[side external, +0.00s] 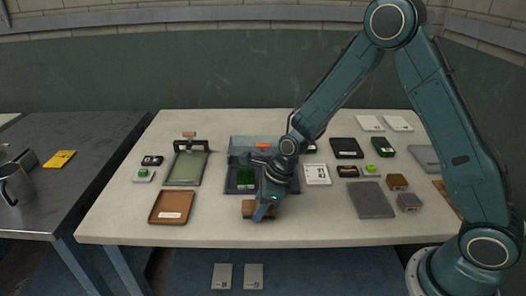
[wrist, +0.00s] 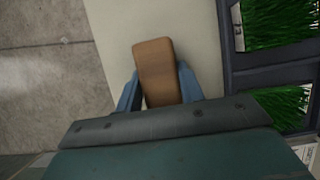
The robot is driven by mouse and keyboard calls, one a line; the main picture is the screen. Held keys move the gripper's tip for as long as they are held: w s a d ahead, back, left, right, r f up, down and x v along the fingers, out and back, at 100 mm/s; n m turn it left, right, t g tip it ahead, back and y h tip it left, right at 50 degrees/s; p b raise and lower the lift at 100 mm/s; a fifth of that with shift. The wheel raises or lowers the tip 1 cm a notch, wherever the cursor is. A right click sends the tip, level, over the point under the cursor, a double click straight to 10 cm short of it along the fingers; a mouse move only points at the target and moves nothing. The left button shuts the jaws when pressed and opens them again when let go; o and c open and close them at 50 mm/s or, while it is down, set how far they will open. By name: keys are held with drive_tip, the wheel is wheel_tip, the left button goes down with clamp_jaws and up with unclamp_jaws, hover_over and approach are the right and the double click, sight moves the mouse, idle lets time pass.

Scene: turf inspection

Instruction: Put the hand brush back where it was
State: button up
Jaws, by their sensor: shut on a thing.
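The hand brush shows as a brown wooden block (side external: 249,208) near the front edge of the table in the side view. In the wrist view its wooden back (wrist: 155,62) lies between the two blue fingers. My gripper (side external: 264,211) points down and is shut on the brush; its fingers (wrist: 157,92) press on both long sides. The bristles are hidden under the block. I cannot tell whether the brush touches the table or hangs just above it.
A grey tray (side external: 232,187) with green turf (side external: 246,178) stands just behind the brush. A brown tray (side external: 171,220) lies to the left, a framed green panel (side external: 187,168) behind it. A dark grey slab (side external: 371,199) lies to the right. The pale table (side external: 110,228) has bare front strips.

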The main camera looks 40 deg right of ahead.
drive_tip(key=shift+f, duration=0.1)
drive_tip(key=o, duration=0.9)
drive_tip(key=v, duration=1.2)
idle(0.5)
